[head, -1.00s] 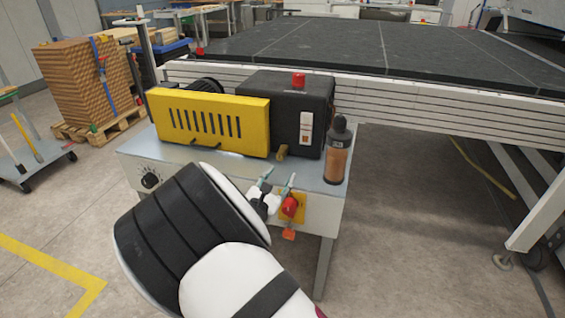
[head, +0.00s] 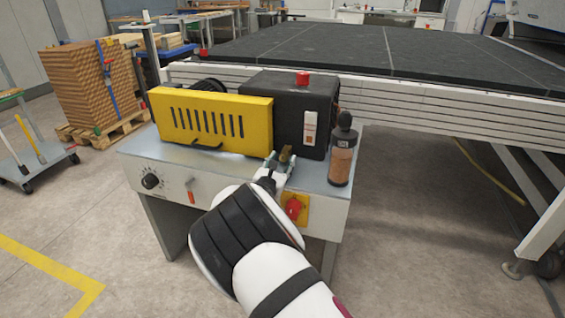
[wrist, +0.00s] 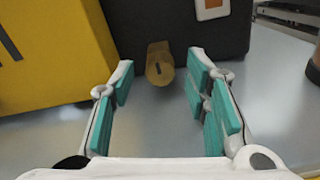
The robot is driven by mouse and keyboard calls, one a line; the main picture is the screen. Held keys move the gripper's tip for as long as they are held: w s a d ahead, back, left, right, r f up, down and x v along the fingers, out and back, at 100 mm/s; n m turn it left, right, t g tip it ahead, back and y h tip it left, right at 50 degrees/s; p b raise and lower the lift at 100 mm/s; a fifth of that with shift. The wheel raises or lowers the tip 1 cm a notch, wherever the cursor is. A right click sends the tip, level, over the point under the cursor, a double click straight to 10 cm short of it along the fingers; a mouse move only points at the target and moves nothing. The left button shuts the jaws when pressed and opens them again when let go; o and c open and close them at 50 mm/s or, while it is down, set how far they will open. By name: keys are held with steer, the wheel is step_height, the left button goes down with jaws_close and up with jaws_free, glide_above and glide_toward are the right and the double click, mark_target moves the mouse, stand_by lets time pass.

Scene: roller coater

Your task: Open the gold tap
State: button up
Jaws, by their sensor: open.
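The gold tap (wrist: 159,66) sticks out low from the front of the black box, just above the grey metal top. In the wrist view it sits between and slightly beyond the teal-padded fingertips of my gripper (wrist: 158,82), which is open. No finger visibly touches it. In the head view the tap (head: 286,154) shows small, with my gripper (head: 279,163) directly in front of it. My arm and wrist hide part of the bench front.
A yellow slotted guard (head: 211,118) stands left of the black box (head: 290,112). A brown bottle (head: 342,150) stands close to the right of my gripper. A red switch on a yellow plate (head: 294,208) and a dial (head: 151,181) are on the bench front.

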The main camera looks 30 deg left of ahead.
steer(key=shift+w+a, duration=0.1)
steer(key=shift+w, duration=0.5)
jaws_close()
steer(key=shift+n, duration=0.3)
steer(key=n+p, duration=0.1)
steer(key=n, duration=0.5)
steer(key=shift+a, duration=0.1)
steer(key=n, duration=0.6)
steer(key=shift+n+p, duration=0.3)
steer(key=shift+p, duration=0.05)
